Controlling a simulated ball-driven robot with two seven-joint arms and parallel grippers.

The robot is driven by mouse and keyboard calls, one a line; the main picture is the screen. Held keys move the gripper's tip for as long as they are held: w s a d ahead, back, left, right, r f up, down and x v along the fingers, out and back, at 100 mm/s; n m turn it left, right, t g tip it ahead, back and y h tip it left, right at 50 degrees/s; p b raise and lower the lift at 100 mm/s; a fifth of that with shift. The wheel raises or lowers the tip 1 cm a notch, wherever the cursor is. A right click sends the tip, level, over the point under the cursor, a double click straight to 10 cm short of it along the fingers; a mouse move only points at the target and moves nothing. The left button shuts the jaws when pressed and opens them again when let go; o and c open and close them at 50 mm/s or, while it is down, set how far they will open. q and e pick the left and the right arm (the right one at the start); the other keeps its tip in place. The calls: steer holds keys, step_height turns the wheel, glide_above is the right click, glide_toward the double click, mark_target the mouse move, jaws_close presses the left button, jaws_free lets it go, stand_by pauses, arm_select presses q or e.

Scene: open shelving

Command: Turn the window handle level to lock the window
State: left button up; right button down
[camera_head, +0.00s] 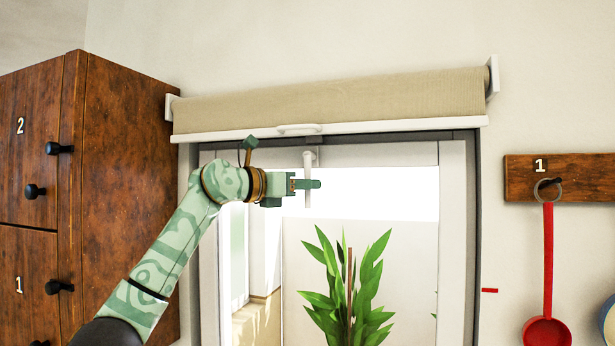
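The white window handle (309,160) is at the top of the window's frame in the head view. Its grip points straight down, so the handle stands upright, not level. My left gripper (308,184) reaches in from the left, its green fingers pointing right and crossing in front of the handle's grip. The fingers overlap in this view, so I cannot tell whether they are open or shut, or whether they touch the handle. The window (452,220) has a white sash inside a dark grey frame. My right gripper is out of view.
A rolled beige blind (330,100) with a white bottom bar hangs just above the handle. A brown wooden cabinet (120,180) with black knobs stands at left. At right, a wooden hook board (590,178) holds a red ladle (548,260). A green plant (348,285) shows through the glass.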

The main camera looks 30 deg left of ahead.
arm_select(q)
steer(key=shift+w+d, duration=0.25)
steer(key=shift+w, duration=0.4)
jaws_close()
